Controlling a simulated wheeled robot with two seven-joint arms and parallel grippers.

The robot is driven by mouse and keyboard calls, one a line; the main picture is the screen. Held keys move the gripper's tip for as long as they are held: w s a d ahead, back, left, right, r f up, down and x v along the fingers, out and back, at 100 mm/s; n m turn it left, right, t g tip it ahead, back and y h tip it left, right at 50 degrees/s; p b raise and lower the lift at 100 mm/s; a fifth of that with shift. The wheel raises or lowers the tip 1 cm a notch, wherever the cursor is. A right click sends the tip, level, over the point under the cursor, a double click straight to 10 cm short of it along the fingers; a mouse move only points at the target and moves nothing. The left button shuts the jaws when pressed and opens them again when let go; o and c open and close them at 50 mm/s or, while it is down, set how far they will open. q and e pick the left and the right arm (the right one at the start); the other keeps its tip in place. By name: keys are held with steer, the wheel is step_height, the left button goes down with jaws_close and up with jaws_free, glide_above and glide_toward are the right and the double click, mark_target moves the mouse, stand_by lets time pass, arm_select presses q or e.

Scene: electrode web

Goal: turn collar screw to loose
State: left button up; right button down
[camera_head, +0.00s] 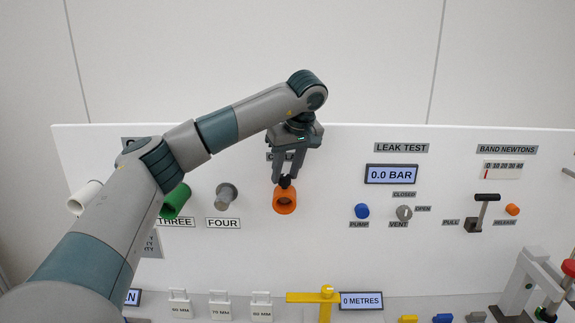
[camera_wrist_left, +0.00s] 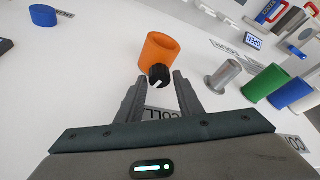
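The collar screw is a black knob with a white mark (camera_wrist_left: 159,75) on top of an orange ring-shaped collar (camera_head: 285,203) on the white panel. The orange collar also shows in the left wrist view (camera_wrist_left: 160,50). My left gripper (camera_head: 287,178) points down at the knob from above. Its two fingers are apart, one on each side of the knob; in the wrist view (camera_wrist_left: 157,88) gaps show between the knob and the fingers. The collar's label is partly hidden behind the gripper. My right gripper is not in view.
A grey peg (camera_head: 227,193) and a green cylinder (camera_head: 175,201) stick out of the panel left of the collar. A blue pump button (camera_head: 362,211) and vent knob (camera_head: 404,213) are to its right. A yellow arm (camera_head: 313,297) stands below.

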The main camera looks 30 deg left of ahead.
arm_select(q)
steer(key=shift+d+r+b, duration=0.3)
steer(key=shift+r+b, duration=0.05)
steer(key=shift+r, duration=0.2)
steer(key=b+v, duration=0.2)
steer(key=v, duration=1.4)
steer(key=shift+r, duration=0.1)
